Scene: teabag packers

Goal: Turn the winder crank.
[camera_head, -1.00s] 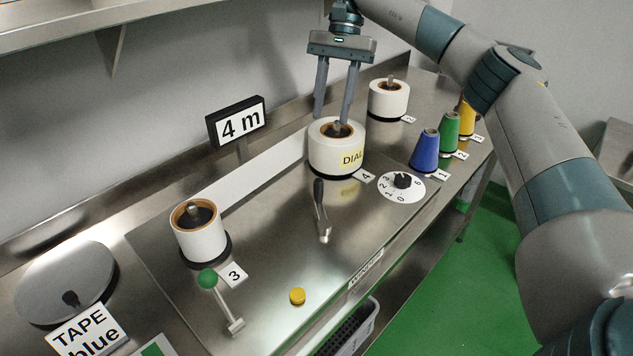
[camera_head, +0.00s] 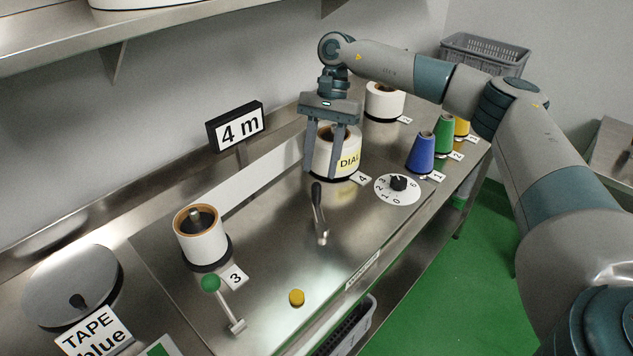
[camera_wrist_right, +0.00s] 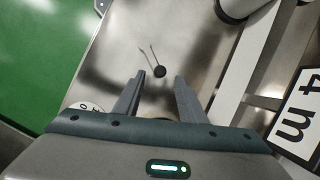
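The winder crank has a black grip (camera_head: 317,196) standing up from a bare steel arm (camera_head: 321,236) on the steel worktop. In the right wrist view the black grip (camera_wrist_right: 160,72) shows end-on, between and beyond the fingertips. My right gripper (camera_head: 321,174) is open and empty, pointing down. In the head view its fingers overlap the white roll behind the crank, and their tips appear just above the grip, apart from it. The right wrist view shows the two fingers (camera_wrist_right: 160,78) spread wide. My left gripper is in neither view.
A white roll (camera_head: 322,158) stands behind the crank. A numbered dial (camera_head: 397,190) and blue cone (camera_head: 422,153) are to its right. A green-knobbed lever (camera_head: 211,284), a yellow button (camera_head: 297,298) and another roll (camera_head: 205,247) are to the left. A "4 m" sign (camera_head: 237,127) stands behind.

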